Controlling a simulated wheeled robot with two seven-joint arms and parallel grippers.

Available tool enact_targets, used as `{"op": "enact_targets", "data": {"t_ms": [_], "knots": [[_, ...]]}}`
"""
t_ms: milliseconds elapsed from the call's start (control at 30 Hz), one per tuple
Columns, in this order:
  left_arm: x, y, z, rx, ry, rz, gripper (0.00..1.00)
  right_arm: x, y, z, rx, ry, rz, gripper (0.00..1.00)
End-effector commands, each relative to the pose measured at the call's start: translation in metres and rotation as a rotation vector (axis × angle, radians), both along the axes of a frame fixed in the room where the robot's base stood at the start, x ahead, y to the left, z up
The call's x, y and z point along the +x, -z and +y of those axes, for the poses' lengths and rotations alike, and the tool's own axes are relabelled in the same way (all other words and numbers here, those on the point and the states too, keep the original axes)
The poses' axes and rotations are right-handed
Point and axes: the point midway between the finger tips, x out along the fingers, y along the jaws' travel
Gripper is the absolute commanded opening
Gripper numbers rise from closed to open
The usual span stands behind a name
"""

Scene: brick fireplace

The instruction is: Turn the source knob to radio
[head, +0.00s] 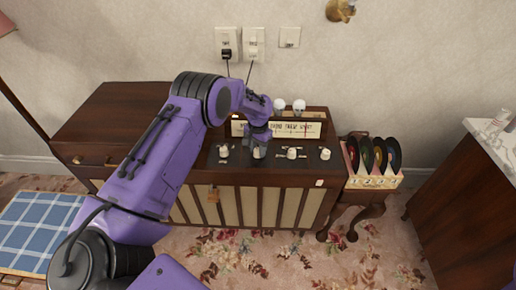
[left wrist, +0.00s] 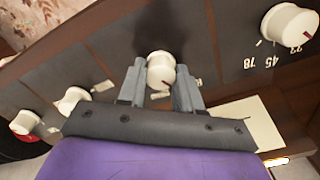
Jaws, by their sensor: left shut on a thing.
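The dark wooden radio console (head: 232,177) stands against the wall with a row of white knobs on its sloped panel. My left gripper (head: 258,148) reaches down to the second knob from the left (head: 259,153). In the left wrist view my gripper's grey fingers (left wrist: 160,82) are shut on this white knob (left wrist: 160,68), one on each side. Its label and pointer cannot be read, so I cannot tell its setting or confirm that it is the source knob. My right gripper is not in view.
Beside the held knob is a knob marked 78, 45, 33 (left wrist: 290,20); on the other side are two more knobs (head: 291,153) (head: 325,154). A lit dial strip (head: 290,130) lies behind them. A record rack (head: 372,181) stands to the right, a wooden cabinet (head: 110,115) left.

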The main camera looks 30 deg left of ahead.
Motion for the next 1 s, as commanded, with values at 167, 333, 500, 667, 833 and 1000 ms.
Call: {"op": "enact_targets", "data": {"t_ms": [167, 333, 500, 667, 833, 1000], "knots": [[0.003, -0.004, 0.001, 0.003, -0.008, -0.011, 0.04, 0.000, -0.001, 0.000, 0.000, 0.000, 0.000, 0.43], [0.004, -0.004, 0.001, 0.003, -0.008, -0.012, 0.04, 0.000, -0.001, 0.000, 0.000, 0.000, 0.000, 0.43], [0.003, -0.004, 0.001, 0.003, -0.008, -0.010, 0.60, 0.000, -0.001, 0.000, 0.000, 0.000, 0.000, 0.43], [0.002, -0.002, 0.001, 0.002, -0.007, -0.006, 0.60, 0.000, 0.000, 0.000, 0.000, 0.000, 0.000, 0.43], [0.002, -0.008, 0.001, 0.001, -0.006, -0.006, 0.60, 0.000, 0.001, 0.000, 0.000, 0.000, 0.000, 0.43], [0.003, -0.043, 0.001, 0.002, -0.006, -0.010, 0.60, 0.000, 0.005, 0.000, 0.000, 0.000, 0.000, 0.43]]}}
